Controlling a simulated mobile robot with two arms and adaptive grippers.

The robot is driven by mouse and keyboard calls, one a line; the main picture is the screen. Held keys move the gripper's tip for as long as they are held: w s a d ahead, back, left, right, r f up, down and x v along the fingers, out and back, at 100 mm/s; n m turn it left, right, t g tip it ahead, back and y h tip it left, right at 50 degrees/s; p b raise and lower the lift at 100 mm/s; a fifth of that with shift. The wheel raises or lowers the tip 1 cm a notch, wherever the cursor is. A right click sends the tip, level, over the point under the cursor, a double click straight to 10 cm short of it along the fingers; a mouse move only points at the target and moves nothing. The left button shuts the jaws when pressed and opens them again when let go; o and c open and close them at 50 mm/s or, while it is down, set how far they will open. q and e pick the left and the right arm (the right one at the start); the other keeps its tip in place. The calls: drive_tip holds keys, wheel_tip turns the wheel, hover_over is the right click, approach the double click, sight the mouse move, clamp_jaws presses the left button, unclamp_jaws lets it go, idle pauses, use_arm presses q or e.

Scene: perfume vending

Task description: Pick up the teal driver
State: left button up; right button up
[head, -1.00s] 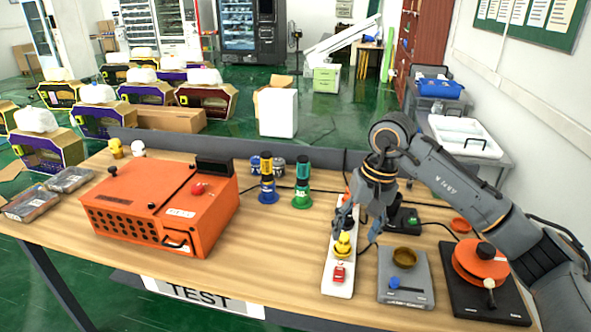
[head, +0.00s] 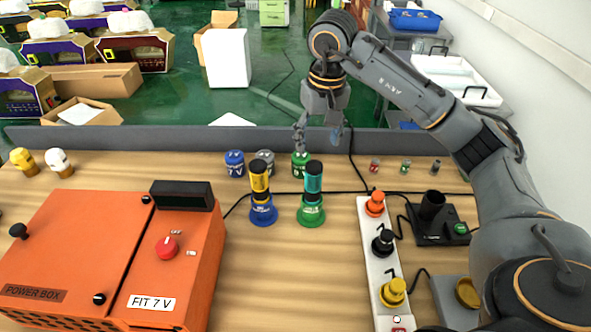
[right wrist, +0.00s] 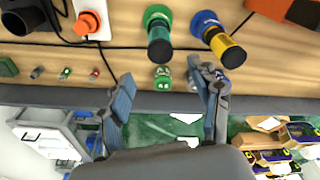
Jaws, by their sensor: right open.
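The teal driver (head: 313,184) stands upright in a green stand (head: 311,213) near the middle of the table. It also shows in the right wrist view (right wrist: 159,45), beyond the fingertips. My right gripper (head: 318,138) is open and empty, with its fingers pointing down behind the driver, near the table's back edge and apart from it. In the right wrist view its fingers (right wrist: 165,85) are spread wide, and a small green canister (right wrist: 163,78) shows between them. My left gripper is not in view.
A yellow driver (head: 260,180) in a blue stand is left of the teal one. Blue (head: 235,163), grey (head: 265,160) and green (head: 300,164) canisters stand behind. A white strip (head: 378,268) with knobs lies right. An orange power box (head: 90,255) fills the left.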

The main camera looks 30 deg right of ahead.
sight(315, 167)
wheel_tip(315, 167, down, 3)
drive_tip(key=shift+f+p, duration=0.1)
drive_tip(key=shift+p, duration=0.35)
drive_tip(key=f+p, duration=0.1)
drive_tip(key=f, duration=0.3)
drive_tip(key=shift+w, duration=0.2)
drive_tip(key=shift+w+f, duration=0.15)
drive_tip(key=shift+f, duration=0.45)
drive_tip(key=f+p, duration=0.2)
drive_tip(key=f, duration=0.2)
drive_tip(key=shift+w+d+f+p, duration=0.1)
drive_tip(key=shift+w+f+p, duration=0.05)
drive_tip(key=shift+w+p, duration=0.25)
drive_tip(key=shift+w+f, duration=0.1)
drive_tip(key=shift+f, duration=0.25)
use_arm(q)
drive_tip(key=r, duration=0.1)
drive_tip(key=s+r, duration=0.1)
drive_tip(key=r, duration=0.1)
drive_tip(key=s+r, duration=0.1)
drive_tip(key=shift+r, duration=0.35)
use_arm(e)
drive_tip(key=shift+c, duration=0.4)
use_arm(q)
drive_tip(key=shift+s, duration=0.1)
use_arm(e)
drive_tip(key=shift+r, duration=0.1)
drive_tip(key=c, duration=1.2)
